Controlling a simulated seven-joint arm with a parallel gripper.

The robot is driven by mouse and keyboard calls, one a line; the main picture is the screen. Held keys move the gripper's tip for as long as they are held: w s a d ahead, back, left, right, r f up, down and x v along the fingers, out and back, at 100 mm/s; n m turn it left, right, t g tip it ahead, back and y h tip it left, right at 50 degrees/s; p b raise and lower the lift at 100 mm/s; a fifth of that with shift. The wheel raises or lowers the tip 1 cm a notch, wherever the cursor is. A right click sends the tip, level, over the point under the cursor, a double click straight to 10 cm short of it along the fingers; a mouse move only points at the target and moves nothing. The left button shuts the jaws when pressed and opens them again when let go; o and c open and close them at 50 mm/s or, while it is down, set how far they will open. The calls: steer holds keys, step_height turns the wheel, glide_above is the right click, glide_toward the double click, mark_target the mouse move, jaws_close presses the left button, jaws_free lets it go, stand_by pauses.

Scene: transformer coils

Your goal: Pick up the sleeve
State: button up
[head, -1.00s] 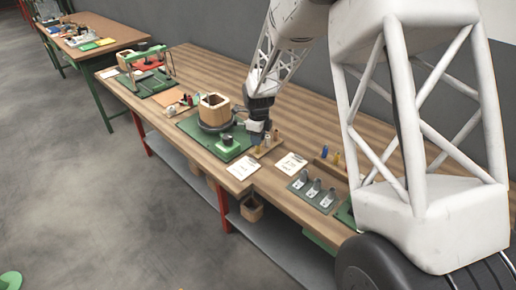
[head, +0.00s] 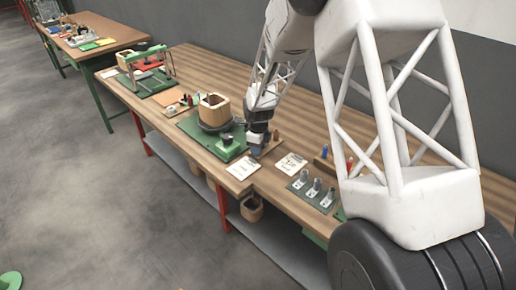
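My gripper (head: 256,148) points down at a small wooden rack (head: 270,148) beside the green baseplate. It is small and dark here, and I cannot tell whether its fingers are open or shut. A small brown upright piece (head: 276,135) stands at the rack's right end, just right of the gripper. The gripper hides the rack's left part. I cannot tell which small piece is the sleeve, or whether the gripper touches one.
A wooden coil box (head: 213,110) stands on the green baseplate (head: 190,127) left of the gripper. A white sheet (head: 243,168) lies in front. A plate with several metal brackets (head: 313,190) and a blue piece (head: 325,152) are to the right. The bench (head: 215,62) is clear behind.

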stand_by(0.3)
jaws_close()
steer(key=shift+r, duration=0.1)
steer(key=shift+r, duration=0.7)
step_height(320, 180, up, 2)
steer(key=shift+r, duration=0.1)
steer(key=s+d, duration=0.1)
steer(key=s, duration=0.4)
steer(key=s+d, duration=0.1)
steer(key=s, duration=0.4)
steer(key=s+d+r, duration=0.1)
steer(key=s, duration=0.4)
steer(key=shift+s+d+r, duration=0.1)
steer(key=shift+s+d, duration=0.1)
steer(key=shift+s, duration=0.15)
